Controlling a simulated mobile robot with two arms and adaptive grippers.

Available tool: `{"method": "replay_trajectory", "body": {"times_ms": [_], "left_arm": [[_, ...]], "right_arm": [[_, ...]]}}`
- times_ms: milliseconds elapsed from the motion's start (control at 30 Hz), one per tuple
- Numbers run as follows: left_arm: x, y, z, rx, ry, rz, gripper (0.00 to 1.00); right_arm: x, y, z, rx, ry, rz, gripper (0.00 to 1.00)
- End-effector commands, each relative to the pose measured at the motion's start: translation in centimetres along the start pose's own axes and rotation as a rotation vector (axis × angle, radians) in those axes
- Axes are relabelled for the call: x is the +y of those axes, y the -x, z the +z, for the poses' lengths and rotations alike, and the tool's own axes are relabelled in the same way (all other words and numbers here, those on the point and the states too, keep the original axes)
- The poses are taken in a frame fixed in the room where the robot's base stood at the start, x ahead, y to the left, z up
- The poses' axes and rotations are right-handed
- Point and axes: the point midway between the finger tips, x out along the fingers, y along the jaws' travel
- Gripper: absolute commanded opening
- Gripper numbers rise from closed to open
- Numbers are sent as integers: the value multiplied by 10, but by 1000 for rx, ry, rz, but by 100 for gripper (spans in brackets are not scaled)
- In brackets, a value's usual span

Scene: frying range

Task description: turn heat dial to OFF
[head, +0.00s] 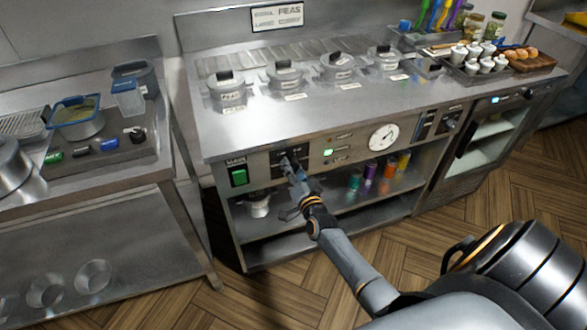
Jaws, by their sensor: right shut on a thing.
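The heat dial sits on the dark control plate (278,158) of the steel range's front panel, beside the green MAIN switch (238,177). My right gripper (289,165) is at this plate, shut on what appears to be the heat dial. The gripper covers most of the dial, so its pointer and setting cannot be read. A small lit green indicator (328,153) and a round white gauge (382,137) are to the right on the same panel. My left gripper is not in view.
Several lidded pots (284,75) are set in the range top. An open shelf (345,205) below the panel holds a small pot (258,205) and coloured containers (370,170). A separate steel counter (60,190) stands left, across a narrow gap. Wooden floor lies in front.

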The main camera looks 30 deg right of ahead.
Motion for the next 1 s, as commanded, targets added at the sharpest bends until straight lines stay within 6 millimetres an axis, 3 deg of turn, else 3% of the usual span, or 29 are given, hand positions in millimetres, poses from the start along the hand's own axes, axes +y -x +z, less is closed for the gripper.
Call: {"method": "replay_trajectory", "body": {"times_ms": [333,367,467,800,1000], "left_arm": [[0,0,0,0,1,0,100],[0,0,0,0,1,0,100],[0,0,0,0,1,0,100],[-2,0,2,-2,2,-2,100],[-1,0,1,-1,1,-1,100]], "right_arm": [[1,1,2,-4,7,2,13],[1,1,2,-4,7,2,48],[1,1,2,-3,6,2,67],[1,2,1,-1,4,1,67],[1,26,1,-1,4,2,67]]}}
